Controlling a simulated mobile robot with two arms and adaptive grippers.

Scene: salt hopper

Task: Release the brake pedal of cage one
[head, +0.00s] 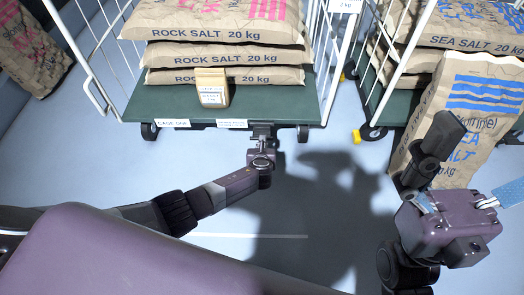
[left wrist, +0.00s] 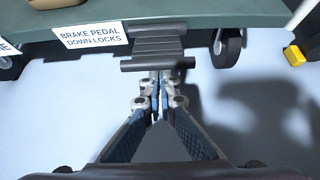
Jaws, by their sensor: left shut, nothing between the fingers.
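Cage one (head: 320,60) is a white wire cage on a dark green deck, with a "CAGE ONE" label on its front edge. Its dark grey brake pedal (left wrist: 158,48) juts out from the deck edge beside a "BRAKE PEDAL DOWN LOCKS" label (left wrist: 90,38). The pedal also shows in the head view (head: 262,131), partly behind my gripper. My left gripper (left wrist: 160,78) is shut and empty, its fingertips right at the pedal's front bar; I cannot tell whether they touch.
Rock salt sacks (head: 225,57) and a small tan box (head: 211,88) sit on cage one's deck. A sea salt sack (head: 470,110) stands behind my right gripper.

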